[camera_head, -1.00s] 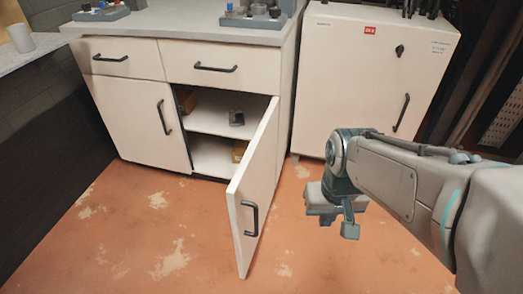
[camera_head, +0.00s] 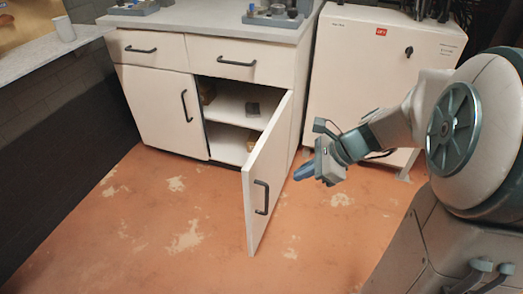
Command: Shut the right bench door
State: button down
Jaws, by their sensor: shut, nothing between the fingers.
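The right bench door (camera_head: 268,180) stands wide open, swung out from the right side of the bench (camera_head: 200,75) toward me. The open compartment shows a shelf (camera_head: 236,114) with a small dark item and a yellowish item. My gripper (camera_head: 300,172) is to the right of the door, apart from it, at about the height of the door's middle in the picture. It is shut and empty, pointing left toward the door.
The left bench door (camera_head: 160,110) and both drawers are closed. A white cabinet (camera_head: 355,75) stands right of the bench, behind my arm. A counter with a cup (camera_head: 64,29) is at the left. The worn orange floor (camera_head: 150,230) before the bench is clear.

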jog(key=w+m, duration=0.2)
jog(key=m, duration=0.1)
jog(key=t+b, duration=0.1)
jog(key=b, duration=0.4)
send_near(252, 174)
jog(key=shift+y, duration=0.4)
jog(key=a+f, duration=0.1)
jog(key=w+f, duration=0.1)
jog(key=f, duration=0.1)
jog(key=a+f, duration=0.1)
jog(key=f, duration=0.1)
jog(key=shift+w+a, duration=0.2)
jog(key=shift+a, duration=0.1)
jog(key=shift+w+a+r, duration=0.15)
jog(key=shift+a, duration=0.2)
